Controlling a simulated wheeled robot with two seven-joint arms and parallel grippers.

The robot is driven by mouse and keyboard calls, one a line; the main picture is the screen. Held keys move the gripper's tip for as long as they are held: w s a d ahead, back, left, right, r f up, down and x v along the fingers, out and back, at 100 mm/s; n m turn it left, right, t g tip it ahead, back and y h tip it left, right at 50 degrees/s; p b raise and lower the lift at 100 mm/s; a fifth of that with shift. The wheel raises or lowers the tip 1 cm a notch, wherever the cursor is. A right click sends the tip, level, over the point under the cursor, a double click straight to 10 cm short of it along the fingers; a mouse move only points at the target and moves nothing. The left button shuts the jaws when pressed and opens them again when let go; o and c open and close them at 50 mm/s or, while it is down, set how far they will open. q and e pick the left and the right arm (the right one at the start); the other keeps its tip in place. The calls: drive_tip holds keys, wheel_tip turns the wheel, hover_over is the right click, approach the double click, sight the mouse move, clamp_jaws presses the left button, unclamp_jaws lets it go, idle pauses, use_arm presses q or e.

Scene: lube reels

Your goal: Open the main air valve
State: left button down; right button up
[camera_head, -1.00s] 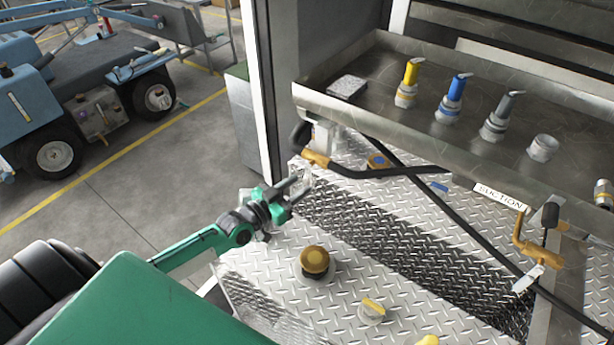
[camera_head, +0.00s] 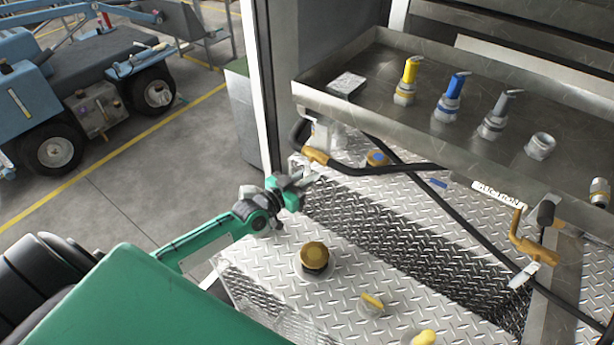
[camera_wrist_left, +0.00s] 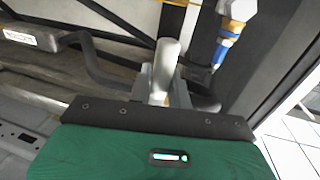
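My left gripper (camera_head: 306,183) is at the far left end of the diamond-plate top, just below the black hose's brass-coloured end. No readable label marks the main air valve. A brass-coloured fitting (camera_head: 316,156) sits at the hose end. An orange-yellow lever-like fitting (camera_head: 522,238) is at the right. My right gripper is not in view.
A metal tray (camera_head: 400,113) with yellow, blue and grey nozzles overhangs the diamond plate (camera_head: 345,240). Black hoses (camera_head: 430,183) cross below it. A brass cap (camera_head: 314,256) and yellow-topped caps (camera_head: 371,304) stand on the plate. A door post (camera_head: 264,90) is at left.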

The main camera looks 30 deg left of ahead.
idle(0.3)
use_arm(q)
drive_tip(key=shift+d+n, duration=0.15)
drive_tip(key=shift+n, duration=0.15)
drive_tip(key=d+r+n+t+y, duration=0.1)
drive_tip(key=d+r+n, duration=0.1)
drive_tip(key=n, duration=0.8)
drive_tip(key=d+r+n+t+y, duration=0.2)
drive_tip(key=n, duration=0.7)
drive_tip(key=shift+s+r+n+b, duration=0.35)
drive_tip(key=shift+n+b, duration=0.05)
drive_tip(key=shift+b, duration=0.05)
drive_tip(key=shift+d, duration=0.1)
